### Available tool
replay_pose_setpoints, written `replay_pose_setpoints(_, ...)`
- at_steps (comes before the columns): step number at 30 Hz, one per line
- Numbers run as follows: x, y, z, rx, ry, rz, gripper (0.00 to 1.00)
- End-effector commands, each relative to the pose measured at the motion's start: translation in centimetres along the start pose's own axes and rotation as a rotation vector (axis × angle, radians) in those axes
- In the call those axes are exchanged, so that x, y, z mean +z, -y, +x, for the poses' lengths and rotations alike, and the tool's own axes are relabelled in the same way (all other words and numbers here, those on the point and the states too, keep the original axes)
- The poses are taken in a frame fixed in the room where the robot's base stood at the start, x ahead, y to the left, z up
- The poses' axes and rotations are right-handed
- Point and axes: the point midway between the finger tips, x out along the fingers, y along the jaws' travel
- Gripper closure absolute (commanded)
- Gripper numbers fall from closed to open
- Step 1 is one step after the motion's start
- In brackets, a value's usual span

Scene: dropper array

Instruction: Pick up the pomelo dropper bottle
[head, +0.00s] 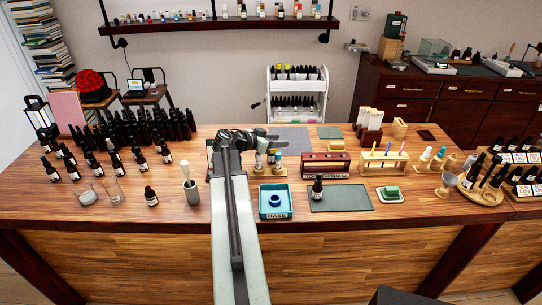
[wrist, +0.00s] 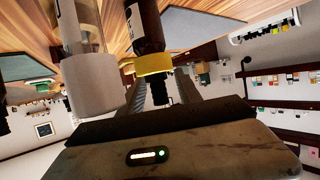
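My gripper (wrist: 164,92) is in the wrist view, with its two grey fingers apart. Between and beyond them is a dark brown dropper bottle (wrist: 146,30) with a pale label, a yellow collar (wrist: 153,65) and a black top. The fingers stand on either side of the black top, with no clear contact. I cannot read the label to tell whether this is the pomelo bottle. In the head view, my gripper (head: 270,142) is above a few small bottles (head: 271,157) in a wooden stand (head: 270,171); the fingertips are too small to judge there.
A bottle with a wide white cap (wrist: 95,80) stands close left of the yellow-collared one in the wrist view. In the head view, a brown display box (head: 325,166) is right of the stand, a teal tray (head: 275,202) in front, and a mortar (head: 191,192) left.

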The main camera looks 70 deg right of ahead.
Motion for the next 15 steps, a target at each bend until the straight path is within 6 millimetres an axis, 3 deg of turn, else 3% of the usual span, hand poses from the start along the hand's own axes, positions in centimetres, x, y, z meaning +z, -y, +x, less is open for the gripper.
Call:
replay_pose_setpoints(1, -0.01, 0.00, -0.02, 0.000, 0.000, 0.000, 0.77)
replay_pose_setpoints(3, 0.00, 0.00, -0.03, 0.000, 0.000, 0.000, 0.96)
replay_pose_setpoints(4, 0.00, 0.01, -0.04, 0.000, 0.000, 0.000, 1.00)
replay_pose_setpoints(15, -0.45, 0.03, -0.28, -0.001, 0.000, 0.000, 1.00)
